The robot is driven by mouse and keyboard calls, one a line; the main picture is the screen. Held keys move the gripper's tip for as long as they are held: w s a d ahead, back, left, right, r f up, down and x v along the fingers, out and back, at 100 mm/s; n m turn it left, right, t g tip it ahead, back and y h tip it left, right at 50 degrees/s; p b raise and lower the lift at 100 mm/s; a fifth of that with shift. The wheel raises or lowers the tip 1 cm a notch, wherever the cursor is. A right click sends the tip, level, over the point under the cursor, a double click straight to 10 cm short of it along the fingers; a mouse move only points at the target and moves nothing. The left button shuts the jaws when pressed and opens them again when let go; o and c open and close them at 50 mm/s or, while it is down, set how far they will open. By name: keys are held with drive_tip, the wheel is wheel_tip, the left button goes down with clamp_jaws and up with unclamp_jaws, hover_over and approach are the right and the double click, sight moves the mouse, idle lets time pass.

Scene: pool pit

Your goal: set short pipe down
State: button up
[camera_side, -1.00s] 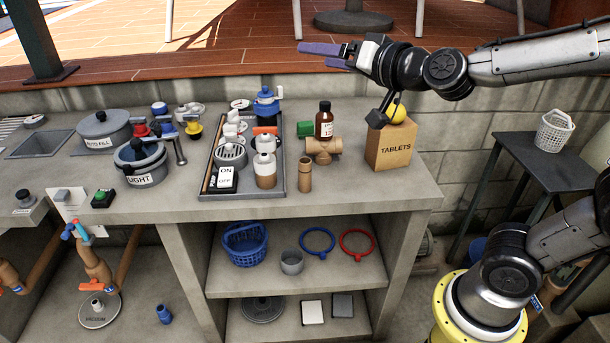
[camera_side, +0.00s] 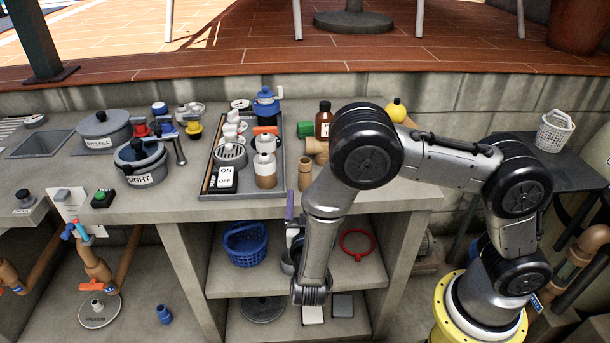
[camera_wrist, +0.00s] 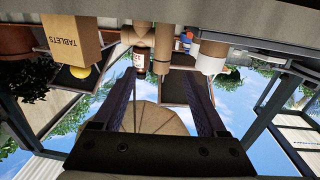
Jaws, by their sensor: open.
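The short pipe (camera_side: 305,175), a tan cylinder, stands upright near the front edge of the counter, left of the tan pipe tee (camera_side: 318,148). My forearm hides part of the tee and most of the tablets box in the side view.
The grey tray (camera_side: 279,183) with several parts lies left of the short pipe. A brown bottle (camera_side: 323,122) stands behind. The tablets box (camera_wrist: 72,38) is beside the tee. Below, the shelf holds a blue basket (camera_side: 245,243) and a red ring (camera_side: 357,244).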

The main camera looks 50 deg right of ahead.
sight(305, 163)
drive_tip(key=x, duration=1.3)
drive_tip(key=shift+w, duration=0.4)
drive_tip(key=shift+r, duration=0.1)
clamp_jaws()
